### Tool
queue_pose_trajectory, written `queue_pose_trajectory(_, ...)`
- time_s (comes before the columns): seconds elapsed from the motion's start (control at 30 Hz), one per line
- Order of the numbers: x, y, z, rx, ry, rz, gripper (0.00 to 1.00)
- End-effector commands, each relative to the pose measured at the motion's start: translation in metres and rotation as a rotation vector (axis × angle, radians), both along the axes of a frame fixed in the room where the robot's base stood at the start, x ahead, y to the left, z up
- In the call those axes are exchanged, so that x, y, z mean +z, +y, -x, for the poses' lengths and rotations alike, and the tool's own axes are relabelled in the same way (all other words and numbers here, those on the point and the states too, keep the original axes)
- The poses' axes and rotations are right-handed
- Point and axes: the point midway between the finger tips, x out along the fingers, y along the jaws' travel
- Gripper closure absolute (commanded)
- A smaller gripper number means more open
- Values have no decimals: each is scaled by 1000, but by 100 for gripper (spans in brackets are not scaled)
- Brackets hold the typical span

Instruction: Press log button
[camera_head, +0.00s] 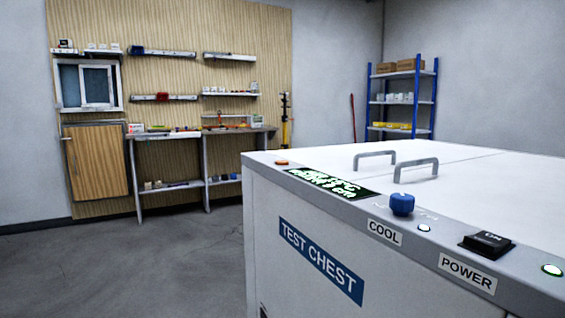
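A white test chest (285,225) with a blue "TEST CHEST" label fills the right foreground. Along its front top edge, a small orange-red button (281,162) sits at the far left; no "log" label is readable on it, so I cannot confirm that it is the log button. Beside it is a dark display (332,184) with green text, too blurred to read. Further right are a blue knob (402,204), a lit indicator (424,228) above a "COOL" label, a black switch (486,244) above "POWER", and a green-lit indicator (551,270). My gripper is not in view.
Two grey handles (416,166) stand up from the chest lid. A workbench (200,134) and wall shelves (229,57) line the wood-panelled back wall. A blue shelving rack (402,103) stands in the back corner. The grey floor (130,265) left of the chest is clear.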

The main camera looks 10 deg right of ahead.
Motion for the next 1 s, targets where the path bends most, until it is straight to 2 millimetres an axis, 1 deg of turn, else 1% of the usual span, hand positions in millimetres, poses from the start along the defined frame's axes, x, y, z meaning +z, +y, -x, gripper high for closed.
queue_pose_trajectory(0.03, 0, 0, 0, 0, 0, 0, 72)
queue_pose_trajectory(0.33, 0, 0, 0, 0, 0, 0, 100)
queue_pose_trajectory(1.0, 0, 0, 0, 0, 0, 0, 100)
